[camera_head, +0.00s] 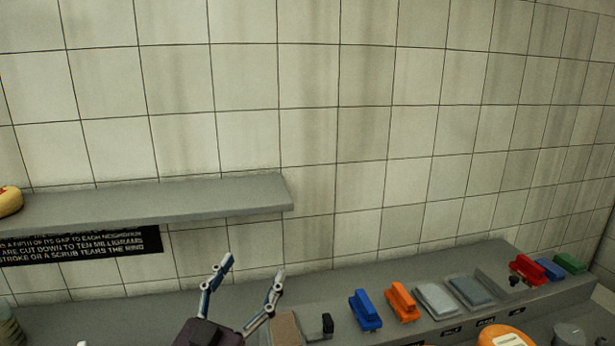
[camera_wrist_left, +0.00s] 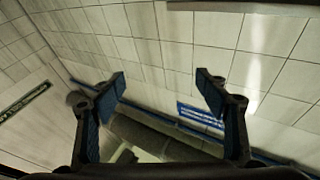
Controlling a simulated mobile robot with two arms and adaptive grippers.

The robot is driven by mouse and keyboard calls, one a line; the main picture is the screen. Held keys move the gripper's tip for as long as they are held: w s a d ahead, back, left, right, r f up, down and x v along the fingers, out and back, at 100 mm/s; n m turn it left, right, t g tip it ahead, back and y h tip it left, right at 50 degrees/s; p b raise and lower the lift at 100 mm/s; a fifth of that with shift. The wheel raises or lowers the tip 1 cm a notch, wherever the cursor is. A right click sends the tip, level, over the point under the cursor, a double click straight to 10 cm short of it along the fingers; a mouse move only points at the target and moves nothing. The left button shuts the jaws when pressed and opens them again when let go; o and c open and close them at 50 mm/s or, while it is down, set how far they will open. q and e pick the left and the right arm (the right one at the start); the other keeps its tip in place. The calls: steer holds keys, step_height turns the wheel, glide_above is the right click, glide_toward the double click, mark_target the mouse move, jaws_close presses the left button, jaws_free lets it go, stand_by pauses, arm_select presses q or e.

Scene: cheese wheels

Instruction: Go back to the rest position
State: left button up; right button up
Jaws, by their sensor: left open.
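My left gripper (camera_head: 250,270) is at the bottom of the head view, left of the middle, with its fingers spread and pointing up. It looks empty and stands in front of the grey ledge. In the left wrist view the two fingers (camera_wrist_left: 160,90) are wide apart with nothing between them. Behind them are tiled wall and a dark rounded shape that I cannot identify. My right gripper is not in view.
A grey shelf (camera_head: 150,207) on the tiled wall holds a yellowish round thing (camera_head: 9,200). The ledge (camera_head: 335,290) holds a blue brush (camera_head: 365,310), an orange brush (camera_head: 402,302), grey pads (camera_head: 437,300) and smaller coloured brushes. An orange wheel (camera_head: 507,336) is at the bottom right.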

arm_select(q)
steer(key=s+a+f+n+g+y, duration=0.1)
steer(key=s+a+f+g+y, duration=0.15)
steer(key=f, duration=0.45)
steer(key=s+a+f+n+g+y, duration=0.2)
steer(key=s+a+f+g, duration=0.15)
steer(key=f, duration=0.45)
steer(key=s+a+f+n+g+y, duration=0.1)
steer(key=s+a+f+g+y, duration=0.2)
steer(key=f, duration=0.4)
steer(key=s+a+f+m+g, duration=0.1)
steer(key=s+f+g, duration=0.4)
steer(key=s, duration=0.6)
steer(key=s+f+g, duration=0.3)
steer(key=s+f, duration=0.5)
steer(key=s, duration=0.3)
step_height(320, 180, down, 39)
steer(key=s+g+b, duration=0.1)
steer(key=s+b, duration=0.1)
steer(key=b, duration=1)
steer(key=s+a+f+b, duration=0.1)
steer(key=s+f+b, duration=0.4)
steer(key=s+f, duration=0.3)
steer(key=s+a+f+g+b, duration=0.1)
steer(key=s+f+b, duration=0.4)
steer(key=f, duration=1.2)
steer(key=s+a, duration=0.1)
steer(key=s, duration=0.3)
steer(key=shift+m, duration=0.3)
